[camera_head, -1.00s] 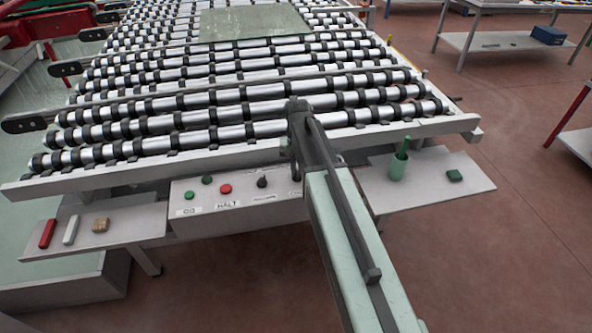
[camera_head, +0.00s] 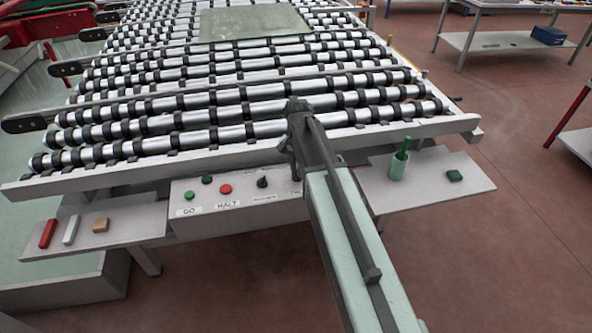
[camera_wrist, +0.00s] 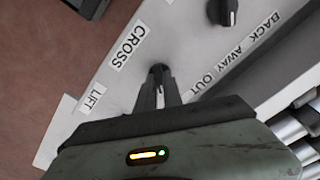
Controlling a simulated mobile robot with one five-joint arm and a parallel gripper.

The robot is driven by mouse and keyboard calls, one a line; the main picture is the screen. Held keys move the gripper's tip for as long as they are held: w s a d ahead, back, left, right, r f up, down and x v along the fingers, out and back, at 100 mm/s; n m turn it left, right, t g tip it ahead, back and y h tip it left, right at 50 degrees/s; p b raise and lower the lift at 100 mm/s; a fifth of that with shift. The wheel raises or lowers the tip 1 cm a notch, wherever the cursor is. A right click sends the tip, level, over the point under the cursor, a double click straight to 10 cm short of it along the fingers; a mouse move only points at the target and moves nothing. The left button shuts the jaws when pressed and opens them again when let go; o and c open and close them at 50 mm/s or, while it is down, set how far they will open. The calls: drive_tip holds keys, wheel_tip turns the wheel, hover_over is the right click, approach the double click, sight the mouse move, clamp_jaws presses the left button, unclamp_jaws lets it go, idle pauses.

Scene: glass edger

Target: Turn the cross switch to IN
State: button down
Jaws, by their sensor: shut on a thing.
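The cross switch (camera_wrist: 158,69) is a small dark knob on the pale control panel, beside the label CROSS (camera_wrist: 127,45) in the wrist view. My gripper (camera_wrist: 160,84) is shut on it, its two narrow fingers reaching down to the panel and covering most of the knob. The label OUT (camera_wrist: 207,88) lies to the right of the fingers. No IN label shows; that part of the panel is hidden by my gripper. In the head view my arm covers the switch at the right end of the panel (camera_head: 240,209).
A second black knob (camera_wrist: 224,11) sits close by, near the labels BACK and AWAY; it also shows in the head view (camera_head: 262,182). A red button (camera_head: 225,189) and green buttons are farther left. A roller table (camera_head: 250,110) stands behind. A green cup (camera_head: 397,168) stands on the right shelf.

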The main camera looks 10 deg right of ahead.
drive_tip(key=c, duration=1.5)
unclamp_jaws()
wheel_tip(320, 180, up, 8)
drive_tip(key=p, duration=0.8)
drive_tip(key=shift+f, duration=0.1)
